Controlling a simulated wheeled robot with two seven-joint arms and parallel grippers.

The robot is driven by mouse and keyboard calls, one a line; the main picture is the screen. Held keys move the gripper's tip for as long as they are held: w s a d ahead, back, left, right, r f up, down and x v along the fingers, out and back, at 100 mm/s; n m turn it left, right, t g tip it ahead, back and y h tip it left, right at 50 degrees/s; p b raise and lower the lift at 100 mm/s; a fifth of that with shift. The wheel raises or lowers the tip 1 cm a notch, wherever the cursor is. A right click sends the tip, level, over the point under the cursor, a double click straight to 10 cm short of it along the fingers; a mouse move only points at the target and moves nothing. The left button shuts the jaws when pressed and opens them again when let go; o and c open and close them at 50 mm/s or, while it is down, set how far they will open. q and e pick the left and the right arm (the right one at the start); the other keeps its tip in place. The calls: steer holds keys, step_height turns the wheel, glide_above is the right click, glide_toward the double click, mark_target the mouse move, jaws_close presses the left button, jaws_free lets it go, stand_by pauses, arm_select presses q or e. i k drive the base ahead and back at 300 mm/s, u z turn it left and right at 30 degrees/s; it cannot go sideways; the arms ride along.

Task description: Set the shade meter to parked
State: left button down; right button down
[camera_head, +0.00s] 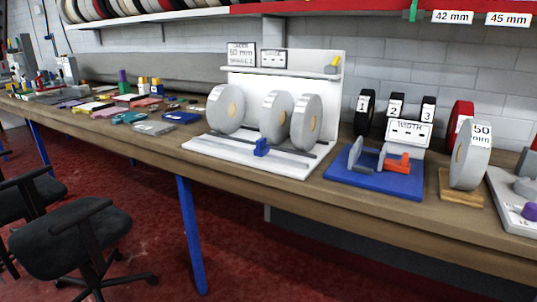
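No object is clearly readable as the shade meter. A small grey and yellow item (333,66) sits at the right end of the shelf on the white stand. At the right edge is a light grey unit (513,200) with a purple knob-like piece (530,211), partly cut off by the frame. A white card on the stand's backboard (241,55) reads "50 mm" with a smaller shade line; beside it is a second card (273,58), too small to read. Neither of my grippers is in view.
A blue fixture (375,179) has a sign reading "WIDTH". A roll marked 50 (470,158) stands on a wooden base. Small items crowd the bench's left. Black chairs (70,235) stand in front.

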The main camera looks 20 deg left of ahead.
mark_target(261, 149)
steer(key=z, duration=0.4)
steer(key=k, duration=0.15)
steer(key=u, duration=1.3)
